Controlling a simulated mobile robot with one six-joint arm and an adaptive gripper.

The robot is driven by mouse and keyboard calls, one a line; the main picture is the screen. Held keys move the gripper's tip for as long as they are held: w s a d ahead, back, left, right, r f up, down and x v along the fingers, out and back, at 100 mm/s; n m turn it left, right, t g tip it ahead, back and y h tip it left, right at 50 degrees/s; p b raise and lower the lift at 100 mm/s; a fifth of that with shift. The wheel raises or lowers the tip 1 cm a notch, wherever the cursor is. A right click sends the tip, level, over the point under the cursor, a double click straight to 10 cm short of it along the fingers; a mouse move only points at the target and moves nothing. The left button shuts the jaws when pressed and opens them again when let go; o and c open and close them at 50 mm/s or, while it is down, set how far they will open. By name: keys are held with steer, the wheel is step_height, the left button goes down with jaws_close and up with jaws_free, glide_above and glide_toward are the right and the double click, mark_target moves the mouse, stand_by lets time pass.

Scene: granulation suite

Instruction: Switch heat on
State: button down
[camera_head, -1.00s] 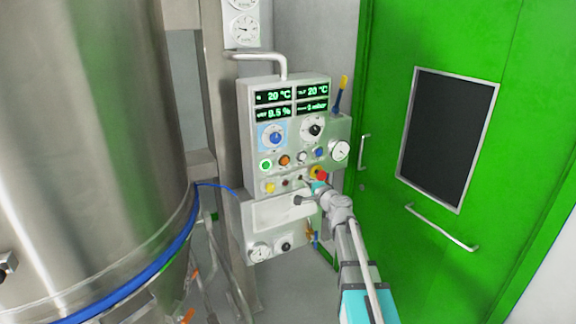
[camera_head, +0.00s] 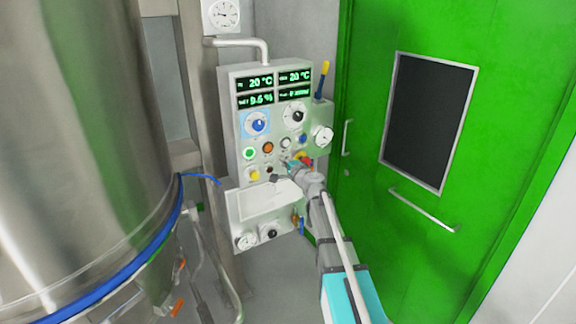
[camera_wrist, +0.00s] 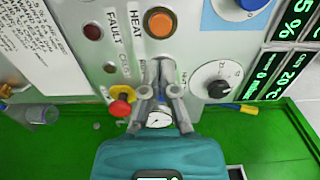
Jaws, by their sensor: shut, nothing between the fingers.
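The round orange button (camera_head: 267,147) with the HEAT label sits on the grey control panel (camera_head: 243,195), right of a green lit button (camera_head: 249,153). It shows in the wrist view as an orange button (camera_wrist: 160,22) beside the word HEAT. I cannot tell whether it is lit. My gripper (camera_head: 283,161) is in front of the panel, to the lower right of the orange button. In the wrist view my gripper's (camera_wrist: 161,63) fingers are together and empty, pointing towards the button, with a gap between them in the picture. They hide part of the panel behind them.
A red mushroom button (camera_wrist: 121,107) on yellow is close beside my fingers. A dark red FAULT lamp (camera_wrist: 92,32) and a black knob (camera_wrist: 217,89) flank them. A steel vessel (camera_head: 80,130) stands left; a green door (camera_head: 480,60) stands right.

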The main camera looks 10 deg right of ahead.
mark_target(269, 147)
steer(key=x, duration=0.8)
steer(key=shift+w+a+f, duration=0.1)
steer(key=shift+w, duration=0.2)
steer(key=shift+w, duration=0.1)
steer(key=shift+w+a, duration=0.15)
steer(key=shift+w, duration=0.2)
steer(key=shift+w+a, duration=0.1)
steer(key=shift+w, duration=0.2)
steer(key=shift+r, duration=0.3)
steer(key=shift+w, duration=0.1)
steer(key=shift+s+f, duration=0.1)
steer(key=shift+s, duration=0.45)
steer(key=v, duration=1.4)
